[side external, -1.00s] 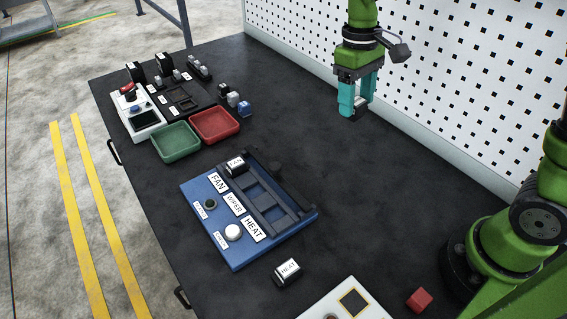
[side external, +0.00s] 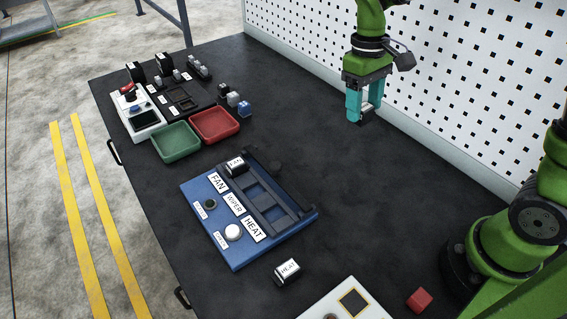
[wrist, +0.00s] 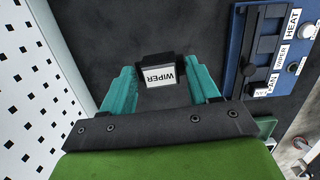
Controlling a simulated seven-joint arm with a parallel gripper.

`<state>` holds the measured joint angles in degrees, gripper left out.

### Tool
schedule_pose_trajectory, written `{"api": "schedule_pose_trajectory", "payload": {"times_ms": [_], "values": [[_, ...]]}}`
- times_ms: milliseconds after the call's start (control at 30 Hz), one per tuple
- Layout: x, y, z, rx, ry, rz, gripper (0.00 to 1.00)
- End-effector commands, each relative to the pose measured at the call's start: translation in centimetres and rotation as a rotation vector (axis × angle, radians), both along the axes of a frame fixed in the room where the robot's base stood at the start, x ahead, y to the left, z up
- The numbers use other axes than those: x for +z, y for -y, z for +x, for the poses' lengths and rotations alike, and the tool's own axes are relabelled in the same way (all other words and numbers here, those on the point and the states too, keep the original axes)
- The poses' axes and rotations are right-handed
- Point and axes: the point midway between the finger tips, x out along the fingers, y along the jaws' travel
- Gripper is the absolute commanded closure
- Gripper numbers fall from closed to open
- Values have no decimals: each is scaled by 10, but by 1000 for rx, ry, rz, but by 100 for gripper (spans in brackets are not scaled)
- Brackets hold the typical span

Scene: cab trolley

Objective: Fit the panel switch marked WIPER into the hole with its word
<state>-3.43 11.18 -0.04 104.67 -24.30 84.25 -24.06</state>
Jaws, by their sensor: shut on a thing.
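My gripper (side external: 364,112) is above the bare black table near the perforated wall, shut on the WIPER switch. In the wrist view the WIPER switch (wrist: 160,74), with a black body and white label, sits between the teal fingers (wrist: 165,88). The blue panel (side external: 232,254) lies lower left of my gripper in the side view and at the right of the wrist view (wrist: 235,45). Its middle place carries the word WIPER (side external: 235,204); the hole beside that word looks empty. A FAN switch (side external: 236,166) sits at the FAN end.
A loose HEAT switch (side external: 287,270) lies on the table near the panel's HEAT end. Green (side external: 176,156) and red (side external: 238,138) trays and a white control box (side external: 147,134) stand beyond the panel. A red block (side external: 419,300) is near my base. The table between gripper and panel is mostly clear.

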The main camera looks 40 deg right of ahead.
Motion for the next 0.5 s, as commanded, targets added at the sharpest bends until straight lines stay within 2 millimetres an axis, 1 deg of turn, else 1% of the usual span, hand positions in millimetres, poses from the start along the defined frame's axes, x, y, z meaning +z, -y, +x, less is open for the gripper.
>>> {"api": "schedule_pose_trajectory", "payload": {"times_ms": [33, 100, 200, 300, 400, 467, 500], "values": [[-12, -10, -11, 23, -6, -1, 69], [-31, -21, -27, 39, -8, -1, 69], [-58, -33, -49, 41, -8, 0, 69], [-81, -41, -68, 27, -8, -1, 69], [-97, -43, -81, -2, -5, -2, 69], [-103, -43, -82, -26, -4, 0, 69], [-107, -44, -78, -42, -2, 0, 69]]}}
